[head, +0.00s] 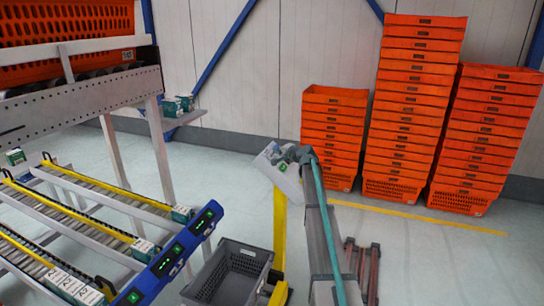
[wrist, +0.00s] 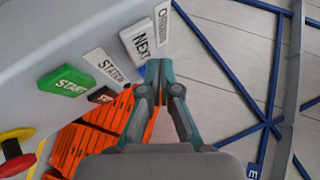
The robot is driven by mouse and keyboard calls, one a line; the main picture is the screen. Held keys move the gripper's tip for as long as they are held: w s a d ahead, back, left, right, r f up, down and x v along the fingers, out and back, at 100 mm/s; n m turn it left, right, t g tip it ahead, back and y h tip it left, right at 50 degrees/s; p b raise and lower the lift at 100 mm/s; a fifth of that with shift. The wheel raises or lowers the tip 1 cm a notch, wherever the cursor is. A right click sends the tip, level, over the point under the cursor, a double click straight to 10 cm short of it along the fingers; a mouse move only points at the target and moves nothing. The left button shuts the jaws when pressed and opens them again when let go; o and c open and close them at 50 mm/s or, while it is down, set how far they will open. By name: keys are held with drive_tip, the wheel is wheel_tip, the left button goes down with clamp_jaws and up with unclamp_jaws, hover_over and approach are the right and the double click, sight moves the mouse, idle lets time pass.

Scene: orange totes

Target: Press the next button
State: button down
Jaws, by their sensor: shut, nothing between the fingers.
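The white NEXT button (wrist: 139,41) stands out from a grey control panel (wrist: 70,28) in the wrist view. My gripper (wrist: 157,66) is shut with nothing in it. Its fingertips appear right at the lower right edge of the NEXT button; I cannot tell whether they touch it. In the head view the panel (head: 278,174) sits on a yellow post, and my gripper (head: 288,153) is at its upper edge. The button is too small to see there.
A green START button (wrist: 66,84), a small red button (wrist: 101,95) and a red-yellow knob (wrist: 14,146) share the panel. Stacked orange totes (head: 408,110) stand by the wall. A grey crate (head: 232,275) is near the post; roller lanes (head: 80,225) run at left.

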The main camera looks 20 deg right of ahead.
drive_tip(key=shift+d+r, duration=0.1)
drive_tip(key=shift+r, duration=0.05)
drive_tip(key=s+d+r, duration=0.1)
drive_tip(key=r, duration=0.2)
drive_tip(key=s+d+r, duration=0.1)
drive_tip(key=shift+s+d+r+p, duration=0.25)
drive_tip(key=shift+s+d+p, duration=0.05)
drive_tip(key=shift+d+p, duration=0.05)
idle(0.4)
idle(0.6)
